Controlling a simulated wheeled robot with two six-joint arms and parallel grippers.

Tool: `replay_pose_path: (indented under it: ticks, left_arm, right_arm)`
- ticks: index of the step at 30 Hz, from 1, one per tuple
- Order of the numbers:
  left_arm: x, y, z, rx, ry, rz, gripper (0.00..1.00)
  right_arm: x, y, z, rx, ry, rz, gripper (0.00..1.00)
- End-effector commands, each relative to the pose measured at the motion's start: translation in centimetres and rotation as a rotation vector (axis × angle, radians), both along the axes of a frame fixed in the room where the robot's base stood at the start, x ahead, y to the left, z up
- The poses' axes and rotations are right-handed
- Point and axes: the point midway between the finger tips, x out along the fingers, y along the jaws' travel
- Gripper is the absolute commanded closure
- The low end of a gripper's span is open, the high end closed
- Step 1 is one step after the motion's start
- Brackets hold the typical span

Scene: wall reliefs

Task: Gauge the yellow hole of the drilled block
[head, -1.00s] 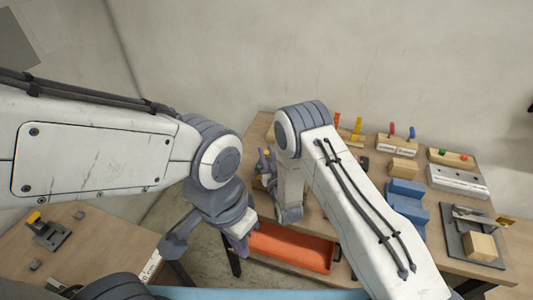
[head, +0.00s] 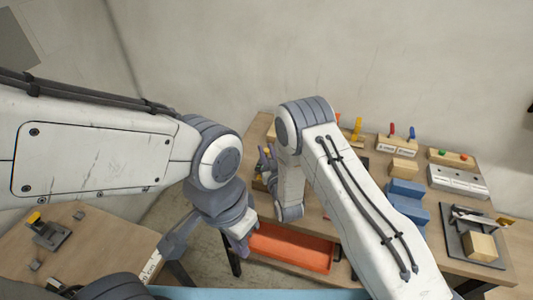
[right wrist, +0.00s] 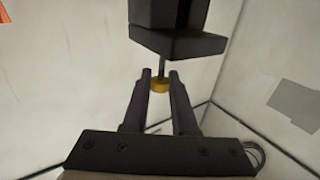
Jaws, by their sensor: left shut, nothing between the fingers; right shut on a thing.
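My right gripper (head: 267,160) is at the back left of the right-hand table, partly hidden by my right arm. In the right wrist view its fingers (right wrist: 160,74) are shut on a thin dark rod with a yellow collar (right wrist: 160,87). A dark block (right wrist: 178,42) stands at the rod's far end. My left gripper (head: 240,244) is shut and empty, left of the orange tray. A pale grey block with a row of dark holes (head: 458,181) stands at the table's right. I cannot tell whether it is the drilled block; no yellow hole is visible.
A yellow upright piece (head: 357,127) and a labelled wooden stand (head: 397,147) with red and blue pieces stand at the back. A wooden block (head: 403,167), blue stepped block (head: 407,197) and clamp plate (head: 475,245) stand to the right. The orange tray (head: 290,250) is at the front.

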Motion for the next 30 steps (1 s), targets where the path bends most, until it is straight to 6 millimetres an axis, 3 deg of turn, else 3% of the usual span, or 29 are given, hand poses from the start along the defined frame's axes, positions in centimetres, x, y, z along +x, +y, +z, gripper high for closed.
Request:
replay_pose_path:
  ticks: [2, 9, 10, 12, 23, 30]
  left_arm:
    - [0.0, 0.0, 0.1, 0.0, 0.0, 0.0, 1.0]
    - [0.0, 0.0, 0.1, 0.0, 0.0, 0.0, 1.0]
    - [0.0, 0.0, 0.1, 0.0, 0.0, 0.0, 1.0]
    - [0.0, 0.0, 0.1, 0.0, 0.0, 0.0, 1.0]
    - [0.0, 0.0, -0.1, 0.0, 0.0, 0.0, 1.0]
    - [0.0, 0.0, -1.6, 0.0, 0.0, -0.001, 1.0]
  right_arm:
    - [0.0, 0.0, 1.0, 0.001, -0.003, 0.0, 1.0]
    - [0.0, 0.0, 0.9, 0.0, -0.001, 0.0, 1.0]
    - [0.0, 0.0, 0.9, 0.001, -0.002, 0.0, 0.67]
    - [0.0, 0.0, 0.9, 0.001, -0.002, 0.0, 0.43]
    - [-0.3, -0.1, 0.8, 0.0, 0.0, 0.0, 0.43]
    - [-3.5, -1.0, 0.4, -0.002, 0.003, 0.001, 0.43]
